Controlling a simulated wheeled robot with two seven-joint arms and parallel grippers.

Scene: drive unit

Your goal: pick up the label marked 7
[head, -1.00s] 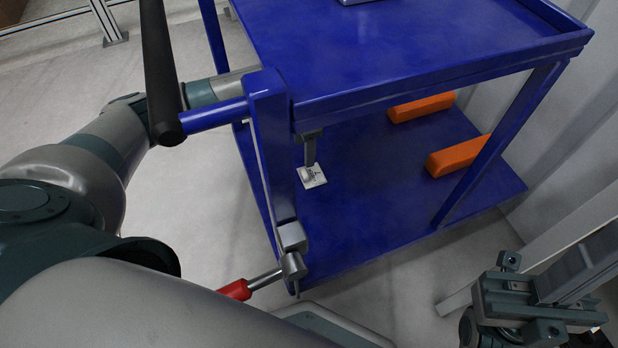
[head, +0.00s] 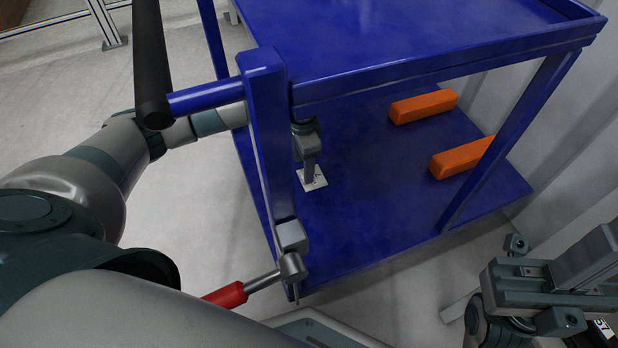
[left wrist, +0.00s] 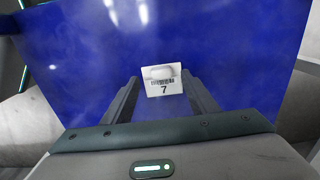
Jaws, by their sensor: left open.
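The label marked 7 (left wrist: 165,89) is a small white card with a barcode, lying on the blue lower shelf. In the head view the label (head: 318,183) is partly hidden behind my left gripper (head: 311,174). My left gripper reaches in under the upper shelf and is over the label. In the left wrist view the open fingers of my left gripper (left wrist: 161,77) stand on either side of the label with nothing held between them. My right gripper (head: 535,295) is at the lower right, outside the cart; its jaws cannot be made out.
The blue cart has an upper shelf (head: 400,40) above and a corner post (head: 268,150) beside my left arm. Two orange blocks (head: 423,107) lie on the lower shelf (head: 385,205) to the right. The shelf between is clear. A dark item with white digits (head: 602,326) shows at the lower right.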

